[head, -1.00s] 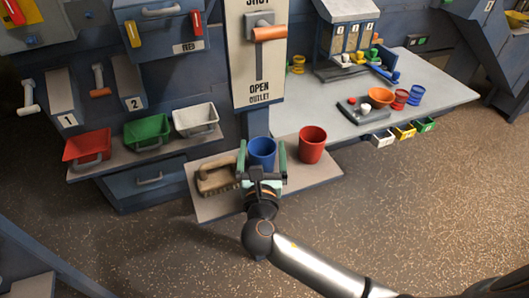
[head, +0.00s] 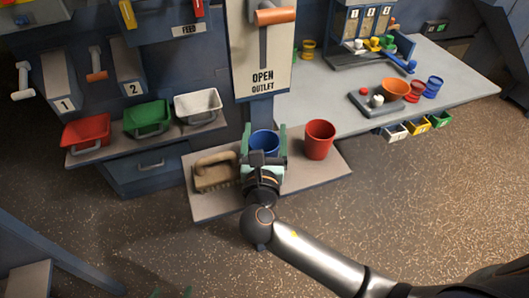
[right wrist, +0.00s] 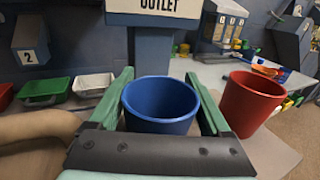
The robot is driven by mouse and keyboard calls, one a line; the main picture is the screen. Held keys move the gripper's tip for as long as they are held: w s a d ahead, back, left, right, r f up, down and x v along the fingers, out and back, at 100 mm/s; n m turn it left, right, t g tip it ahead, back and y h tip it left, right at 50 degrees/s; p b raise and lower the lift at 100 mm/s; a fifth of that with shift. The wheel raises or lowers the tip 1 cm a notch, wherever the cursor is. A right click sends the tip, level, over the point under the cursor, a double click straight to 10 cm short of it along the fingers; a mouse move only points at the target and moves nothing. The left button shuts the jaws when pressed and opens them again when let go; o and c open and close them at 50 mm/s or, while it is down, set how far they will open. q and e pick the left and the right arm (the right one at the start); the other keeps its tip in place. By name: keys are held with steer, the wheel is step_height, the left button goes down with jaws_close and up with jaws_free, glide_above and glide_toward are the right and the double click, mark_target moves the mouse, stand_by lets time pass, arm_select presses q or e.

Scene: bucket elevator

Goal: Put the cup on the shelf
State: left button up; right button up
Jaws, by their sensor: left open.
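A blue cup (head: 264,141) stands upright on a low grey board (head: 221,207) beneath the outlet sign. A red cup (head: 319,139) stands upright to its right. My right gripper (head: 264,147) has one green finger on each side of the blue cup. Only green tips of my left gripper (head: 172,293) show at the bottom edge of the head view.
A brush (head: 213,172) lies close to the left of the blue cup. Red (head: 86,132), green (head: 147,118) and white (head: 198,105) bins sit on a ledge at left. A grey table (head: 455,85) at right holds an orange bowl (head: 396,89) and small parts.

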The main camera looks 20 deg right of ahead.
steer(key=c, duration=0.9)
